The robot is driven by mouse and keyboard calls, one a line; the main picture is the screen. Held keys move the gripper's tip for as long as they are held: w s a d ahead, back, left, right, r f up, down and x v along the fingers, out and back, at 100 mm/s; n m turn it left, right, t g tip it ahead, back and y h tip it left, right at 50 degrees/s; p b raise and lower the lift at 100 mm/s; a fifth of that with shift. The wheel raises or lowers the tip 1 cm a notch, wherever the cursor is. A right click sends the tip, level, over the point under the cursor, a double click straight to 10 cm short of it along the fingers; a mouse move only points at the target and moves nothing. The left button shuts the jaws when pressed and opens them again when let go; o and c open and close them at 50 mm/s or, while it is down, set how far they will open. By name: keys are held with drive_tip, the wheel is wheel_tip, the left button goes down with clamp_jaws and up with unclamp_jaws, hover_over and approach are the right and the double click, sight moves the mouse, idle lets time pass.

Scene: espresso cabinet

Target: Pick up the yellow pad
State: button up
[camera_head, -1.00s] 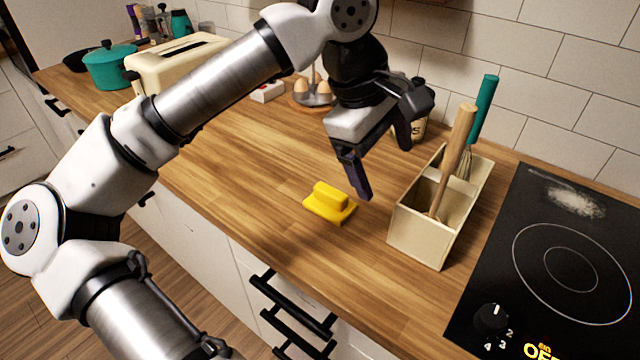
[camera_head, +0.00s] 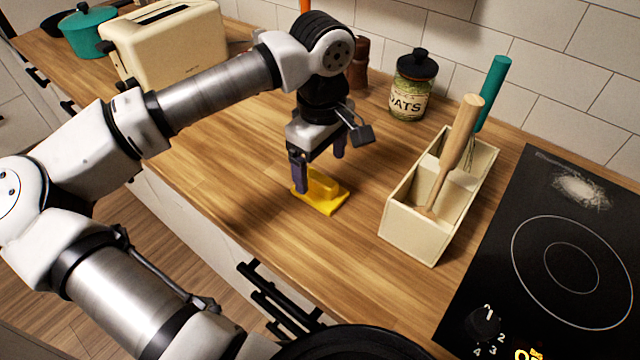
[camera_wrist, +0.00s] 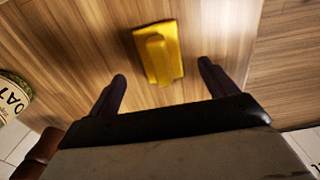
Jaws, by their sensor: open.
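The yellow pad (camera_head: 322,192) lies on the wooden counter, a flat base with a raised block-like grip on top. My gripper (camera_head: 319,170) points down just above it, its dark fingers apart; one finger hides part of the pad's left side. In the wrist view the pad (camera_wrist: 160,54) lies ahead of and between the two fingertips of my gripper (camera_wrist: 162,70). The gripper is open and empty. I cannot tell whether a finger touches the pad.
A cream utensil holder (camera_head: 408,228) with a wooden-handled tool and a teal-handled whisk stands right of the pad. A jar of oats (camera_head: 410,88) stands behind. The black cooktop (camera_head: 570,260) is at right, a cream toaster (camera_head: 170,50) at back left. Counter left of the pad is clear.

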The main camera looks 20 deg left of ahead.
sight(320, 178)
drive_tip(key=shift+a+f+p, duration=0.1)
drive_tip(key=shift+f+p, duration=0.95)
drive_tip(key=shift+f, duration=1.65)
drive_tip(key=c, duration=1.1)
drive_tip(key=shift+r, duration=0.1)
wheel_tip(320, 178, up, 20)
drive_tip(key=b, duration=0.3)
drive_tip(key=o, duration=0.3)
drive_tip(key=shift+c, duration=1)
